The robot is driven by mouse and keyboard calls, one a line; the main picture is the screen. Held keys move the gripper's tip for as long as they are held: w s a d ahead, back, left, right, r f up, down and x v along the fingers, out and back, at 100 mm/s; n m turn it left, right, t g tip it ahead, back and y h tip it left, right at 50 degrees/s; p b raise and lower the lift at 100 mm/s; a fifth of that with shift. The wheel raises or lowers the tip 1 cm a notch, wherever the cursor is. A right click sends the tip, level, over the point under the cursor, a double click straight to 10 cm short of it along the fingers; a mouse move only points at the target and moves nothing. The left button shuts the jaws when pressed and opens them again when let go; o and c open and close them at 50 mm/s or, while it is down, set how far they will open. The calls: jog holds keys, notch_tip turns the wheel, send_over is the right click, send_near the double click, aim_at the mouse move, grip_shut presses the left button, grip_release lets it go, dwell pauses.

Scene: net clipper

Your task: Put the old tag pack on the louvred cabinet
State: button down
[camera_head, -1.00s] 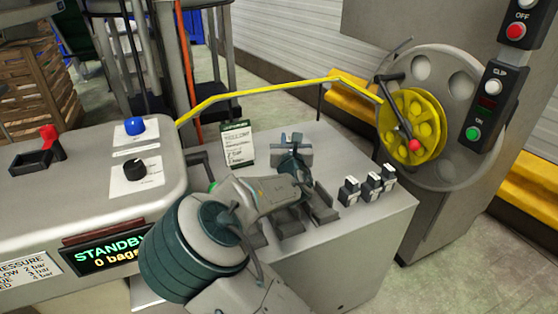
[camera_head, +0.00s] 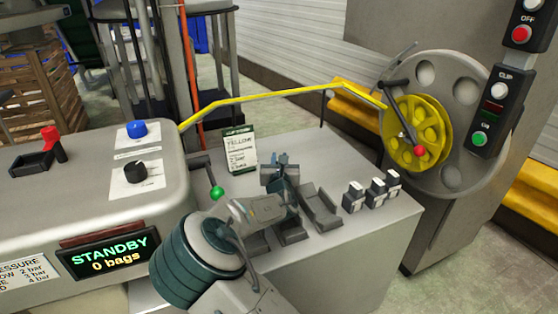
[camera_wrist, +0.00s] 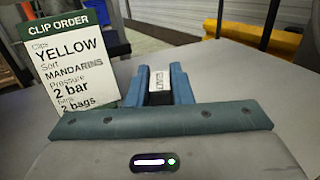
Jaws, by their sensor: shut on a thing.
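My gripper (camera_head: 280,172) is over the grey cabinet top (camera_head: 340,150). In the wrist view its two blue fingers (camera_wrist: 160,85) are shut on a small pack with a white printed label (camera_wrist: 160,80). The label is too small to read. In the head view the held pack is mostly hidden by the fingers. Three small black packs with white tops, one of them here (camera_head: 354,196), stand in a row to the right of my gripper. I see no louvres on the cabinet faces in view, so I cannot tell whether this is the louvred cabinet.
A clip order card (camera_head: 240,150) reading YELLOW stands behind my gripper. A green-knobbed lever (camera_head: 217,192) is to its left. Dark grey holders (camera_head: 320,208) sit beside my wrist. A yellow clip reel (camera_head: 415,132) is at the right. The back right of the top is clear.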

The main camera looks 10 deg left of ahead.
jog(key=c, duration=1.3)
grip_release()
jog(key=shift+f, duration=0.1)
jog(key=shift+r, duration=0.2)
jog(key=s, duration=0.2)
jog(key=s+d, duration=0.1)
jog(key=s, duration=0.2)
jog(key=s+p, duration=0.1)
jog(key=s, duration=0.1)
jog(key=shift+s+d, duration=0.2)
jog(key=shift+d, duration=0.05)
